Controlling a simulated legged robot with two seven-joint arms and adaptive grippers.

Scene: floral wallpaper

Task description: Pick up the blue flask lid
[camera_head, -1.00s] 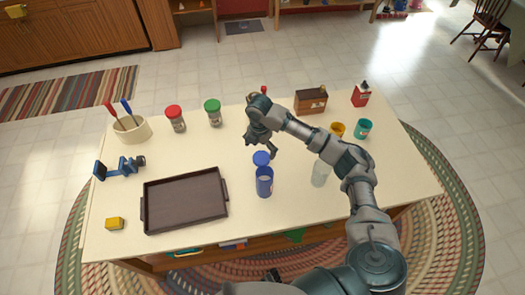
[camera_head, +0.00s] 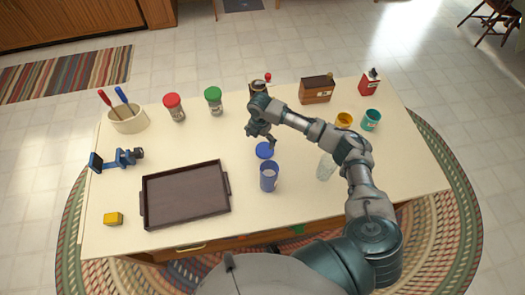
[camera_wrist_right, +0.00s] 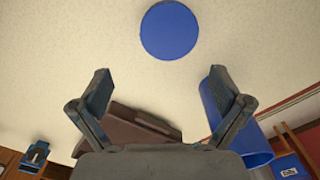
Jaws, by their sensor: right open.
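The blue flask lid (camera_head: 265,150) is a round disc on the cream tabletop, just behind the upright blue flask (camera_head: 269,178). My right gripper (camera_head: 266,138) is above the table by the lid's far side, pointing down. In the right wrist view the lid (camera_wrist_right: 169,30) is a full blue circle beyond the spread fingertips (camera_wrist_right: 161,84), touched by neither. The blue flask (camera_wrist_right: 242,122) shows there partly behind the right-hand finger. The right gripper is open and empty. My left gripper is not in view.
A dark tray (camera_head: 226,186) lies left of the flask. A clear glass (camera_head: 325,167) stands to the right, near my right arm.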

